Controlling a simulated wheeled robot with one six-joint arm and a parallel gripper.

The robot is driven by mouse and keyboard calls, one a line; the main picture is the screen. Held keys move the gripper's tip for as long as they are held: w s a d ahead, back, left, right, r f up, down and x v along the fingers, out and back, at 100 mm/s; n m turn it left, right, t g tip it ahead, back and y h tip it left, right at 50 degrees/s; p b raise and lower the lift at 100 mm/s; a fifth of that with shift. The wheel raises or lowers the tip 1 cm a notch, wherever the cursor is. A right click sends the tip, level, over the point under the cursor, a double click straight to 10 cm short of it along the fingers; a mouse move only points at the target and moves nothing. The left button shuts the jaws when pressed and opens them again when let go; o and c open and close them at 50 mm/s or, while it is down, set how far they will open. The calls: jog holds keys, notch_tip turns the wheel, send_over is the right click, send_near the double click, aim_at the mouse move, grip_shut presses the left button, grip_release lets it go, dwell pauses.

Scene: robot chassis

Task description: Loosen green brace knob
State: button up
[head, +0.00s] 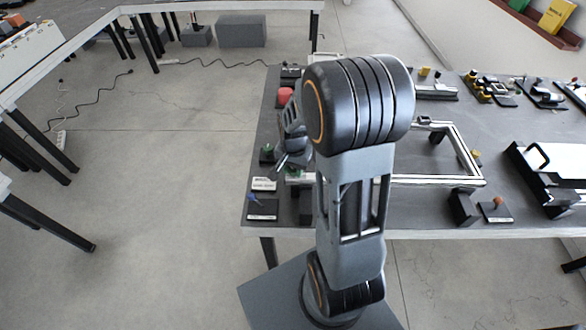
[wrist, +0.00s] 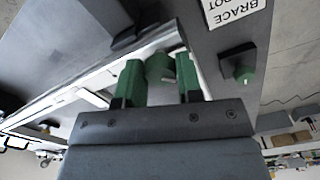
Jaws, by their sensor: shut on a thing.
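A green knob (wrist: 160,66) sits on the silver frame bar in the wrist view. My gripper (wrist: 160,78) is shut on it, with one green finger on each side. In the head view my gripper (head: 284,163) is low over the table's left end, partly hidden behind my arm, with a green knob (head: 293,172) just visible by it. A second green knob (wrist: 240,72) stands on a dark block to the right in the wrist view, apart from my fingers. It also shows in the head view (head: 267,150).
A white label reading BRACE (wrist: 228,8) lies near the frame. The silver frame (head: 440,182) spans the table behind my arm. A blue-handled part (head: 254,199) is at the table's front left corner, and a red round part (head: 285,95) is farther back.

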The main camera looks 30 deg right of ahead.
jog(key=n, duration=0.5)
jog(key=shift+n+b, duration=0.3)
jog(key=n, duration=0.5)
jog(key=shift+d+b, duration=0.15)
jog(key=shift+b, duration=0.15)
jog(key=n, duration=1.1)
jog(key=shift+w+r+b, duration=0.1)
jog(key=shift+b, duration=0.3)
jog(key=shift+n, duration=0.5)
jog(key=o, duration=0.9)
notch_tip(320, 180, up, 14)
jog(key=shift+f, duration=0.15)
